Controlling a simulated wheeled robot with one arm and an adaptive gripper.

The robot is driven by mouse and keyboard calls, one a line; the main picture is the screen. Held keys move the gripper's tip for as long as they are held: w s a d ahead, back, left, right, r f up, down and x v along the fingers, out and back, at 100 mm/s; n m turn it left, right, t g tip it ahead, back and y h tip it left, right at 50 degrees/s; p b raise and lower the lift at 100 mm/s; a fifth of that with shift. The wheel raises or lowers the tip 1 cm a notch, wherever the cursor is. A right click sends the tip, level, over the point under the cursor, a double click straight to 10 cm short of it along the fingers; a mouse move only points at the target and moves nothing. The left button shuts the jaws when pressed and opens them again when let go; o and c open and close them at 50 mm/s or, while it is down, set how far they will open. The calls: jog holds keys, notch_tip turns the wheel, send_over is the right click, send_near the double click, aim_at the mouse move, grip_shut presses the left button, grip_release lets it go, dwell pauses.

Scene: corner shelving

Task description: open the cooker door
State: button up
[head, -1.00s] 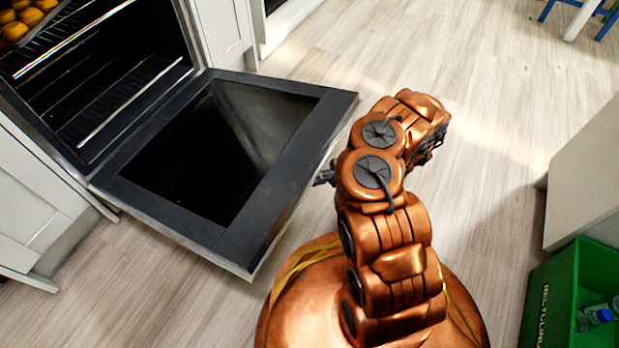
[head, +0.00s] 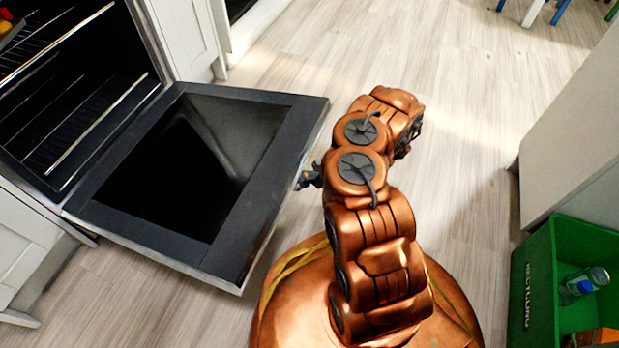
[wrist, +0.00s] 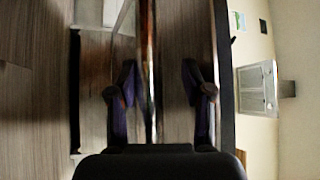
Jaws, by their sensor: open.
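The cooker door (head: 255,215) is folded down, lying about level in front of the dark oven cavity (head: 85,80). Its inner side faces up. My gripper (head: 309,179) is at the door's outer right edge, mostly hidden behind my copper arm. In the wrist view my gripper (wrist: 162,92) has its two fingers spread apart. A thin shiny bar or edge (wrist: 149,75) shows between them; I cannot tell whether it is the door handle or whether a finger touches it.
Wire racks (head: 95,125) are inside the oven. White cabinets (head: 185,35) flank it. A green recycling bin (head: 535,275) with bottles stands at the lower right, beside a pale cabinet (head: 575,140). Open wooden floor (head: 430,60) lies beyond my arm.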

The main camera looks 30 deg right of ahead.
jog(key=shift+v, duration=2.8)
